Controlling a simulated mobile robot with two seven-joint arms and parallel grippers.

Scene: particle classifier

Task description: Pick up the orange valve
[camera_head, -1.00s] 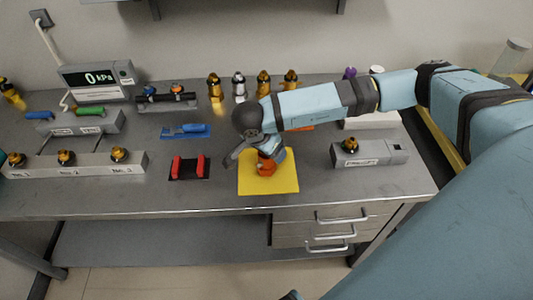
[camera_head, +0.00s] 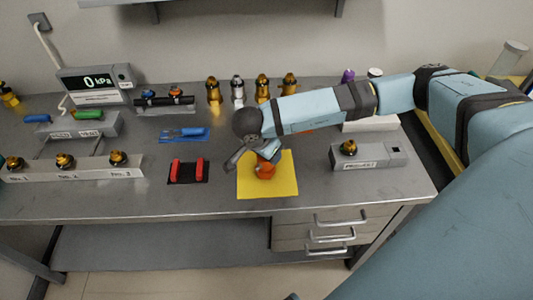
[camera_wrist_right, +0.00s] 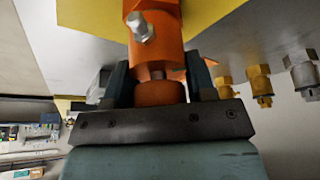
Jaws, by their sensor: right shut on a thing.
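The orange valve (camera_head: 265,171) is over the yellow mat (camera_head: 286,184) in the head view, partly hidden by my right gripper (camera_head: 267,153). In the right wrist view the orange valve (camera_wrist_right: 155,56) stands between the two dark fingers, with a silver bolt on its side. My right gripper (camera_wrist_right: 158,78) is shut on it, the fingers on either side of its narrower neck. I cannot tell whether the valve touches the mat. My left gripper is not in view.
A black holder with red ends (camera_head: 188,171) lies left of the mat. A grey box (camera_head: 370,157) with a brass fitting stands to the right. Several brass fittings (camera_head: 262,88) stand at the back. The bench front around the mat is clear.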

